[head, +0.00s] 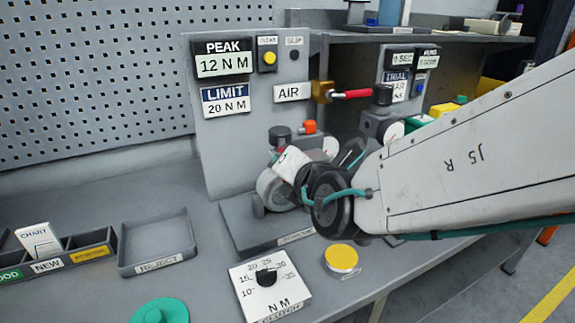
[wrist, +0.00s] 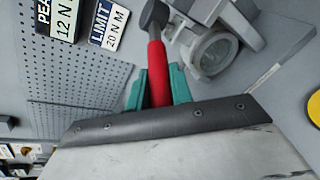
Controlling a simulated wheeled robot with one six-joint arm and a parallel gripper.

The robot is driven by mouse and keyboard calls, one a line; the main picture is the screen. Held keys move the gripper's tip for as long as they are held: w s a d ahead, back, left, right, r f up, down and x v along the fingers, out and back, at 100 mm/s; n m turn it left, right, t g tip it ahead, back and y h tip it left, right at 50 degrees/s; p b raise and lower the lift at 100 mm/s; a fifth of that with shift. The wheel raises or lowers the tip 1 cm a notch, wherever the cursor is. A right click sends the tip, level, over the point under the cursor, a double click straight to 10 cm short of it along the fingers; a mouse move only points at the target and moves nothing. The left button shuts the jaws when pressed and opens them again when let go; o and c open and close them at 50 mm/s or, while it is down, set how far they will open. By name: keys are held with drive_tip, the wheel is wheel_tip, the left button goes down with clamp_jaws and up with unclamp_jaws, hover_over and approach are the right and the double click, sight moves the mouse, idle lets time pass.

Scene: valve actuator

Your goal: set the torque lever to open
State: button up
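The torque lever shows in the wrist view as a red grip (wrist: 157,72) with a dark knob on its end. My gripper (wrist: 158,85) has its teal fingers against both sides of the red grip, and looks shut on it. In the head view the dark knob of the lever (head: 280,137) stands above a small bit of red. My wrist hides the fingers and most of the lever there. The grey actuator (head: 270,188) sits on its plate behind my wrist. The lever's position marks are not readable.
A panel (head: 240,140) behind carries PEAK 12 N M and LIMIT 20 N M signs. A red-handled air valve (head: 350,94) juts out right of it. In front lie a dial card (head: 272,301), a yellow button (head: 341,259) and an empty reject tray (head: 158,243).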

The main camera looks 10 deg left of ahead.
drive_tip(key=o, duration=0.4)
drive_tip(key=v, duration=0.8)
drive_tip(key=shift+a, duration=0.1)
drive_tip(key=shift+c, duration=0.3)
